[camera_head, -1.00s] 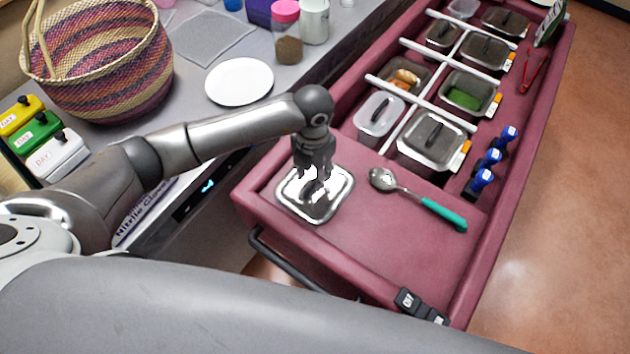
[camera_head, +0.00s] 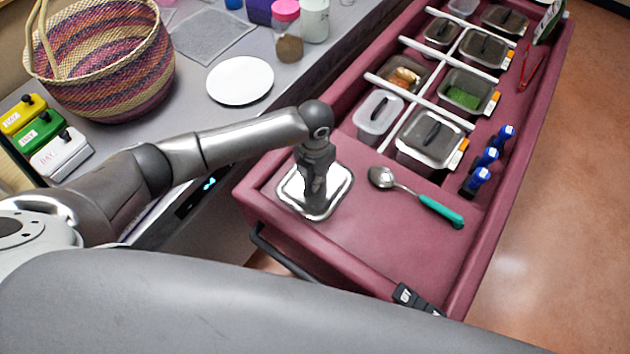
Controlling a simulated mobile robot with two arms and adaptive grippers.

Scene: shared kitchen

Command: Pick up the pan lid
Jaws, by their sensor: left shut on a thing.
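The pan lid (camera_head: 335,196) is a shiny silver square with rounded corners, lying on the near left part of the maroon cart top. My left gripper (camera_head: 316,200) points straight down over its middle and is shut on the lid's handle, which the fingers mostly hide. The lid appears level; I cannot tell any gap between it and the cart. My right gripper is not in view.
A spoon with a teal handle (camera_head: 440,211) lies right of the lid. Lidded pans (camera_head: 430,140) and white dividers fill the cart (camera_head: 380,250) beyond. Blue-capped bottles (camera_head: 480,178) stand at right. A white plate (camera_head: 240,81) lies on the counter.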

